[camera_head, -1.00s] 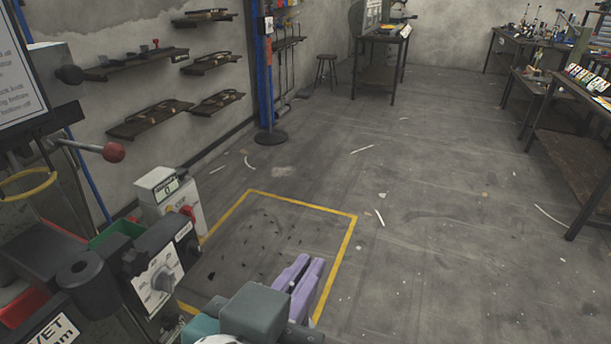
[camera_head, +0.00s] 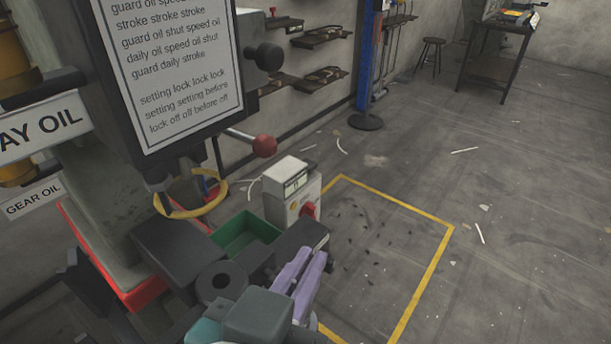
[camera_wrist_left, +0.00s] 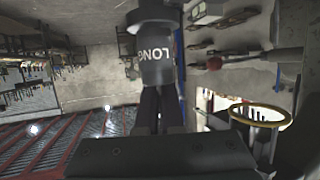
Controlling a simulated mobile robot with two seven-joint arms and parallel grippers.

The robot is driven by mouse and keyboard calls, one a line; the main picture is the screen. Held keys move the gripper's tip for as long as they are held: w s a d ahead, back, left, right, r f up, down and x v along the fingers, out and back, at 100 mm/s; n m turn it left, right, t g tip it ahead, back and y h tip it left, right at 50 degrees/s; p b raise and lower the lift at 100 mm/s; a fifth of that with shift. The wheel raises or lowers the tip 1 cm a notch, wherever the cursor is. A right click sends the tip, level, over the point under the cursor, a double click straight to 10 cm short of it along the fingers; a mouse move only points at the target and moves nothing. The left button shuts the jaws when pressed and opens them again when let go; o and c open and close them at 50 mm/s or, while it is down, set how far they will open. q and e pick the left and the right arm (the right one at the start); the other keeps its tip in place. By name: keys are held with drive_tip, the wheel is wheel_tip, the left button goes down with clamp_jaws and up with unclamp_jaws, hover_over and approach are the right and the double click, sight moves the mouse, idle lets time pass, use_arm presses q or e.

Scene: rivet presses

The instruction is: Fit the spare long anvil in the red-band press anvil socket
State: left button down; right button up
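My left gripper (camera_head: 305,262), with purple fingers, is at the bottom middle of the head view, over the right front of the press. In the left wrist view, which is upside down, a dark cylindrical anvil marked LONG (camera_wrist_left: 157,62) hangs at the fingers (camera_wrist_left: 161,105), which appear shut on it; the gripper hides it from the head view. The press is a grey column (camera_head: 105,240) with a red edge (camera_head: 90,250). A dark upright cylinder with a round hole (camera_head: 222,285) on it looks like the anvil socket, left of my gripper. My right gripper is not in view.
A sign board (camera_head: 165,70), red-knobbed lever (camera_head: 264,146) and yellow ring (camera_head: 190,205) stand above and behind the socket. A green bin (camera_head: 245,232) and grey control box (camera_head: 292,190) lie beyond it.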

use_arm(q)
drive_tip(key=shift+r, duration=0.1)
drive_tip(key=shift+w+a+f+b, duration=0.4)
drive_tip(key=shift+w+a+f, duration=0.3)
drive_tip(key=shift+w+a, duration=0.85)
drive_tip(key=shift+w+a+f+b, duration=0.55)
drive_tip(key=shift+w+a, duration=0.6)
drive_tip(key=shift+a, duration=0.75)
drive_tip(key=shift+w+a+f+b, duration=0.3)
drive_tip(key=shift+w+a+f, duration=0.5)
drive_tip(key=shift+w+a, duration=0.75)
drive_tip(key=shift+s+a, duration=0.2)
drive_tip(key=c, duration=1)
unclamp_jaws()
drive_tip(key=shift+f, duration=0.1)
drive_tip(key=shift+s, duration=0.1)
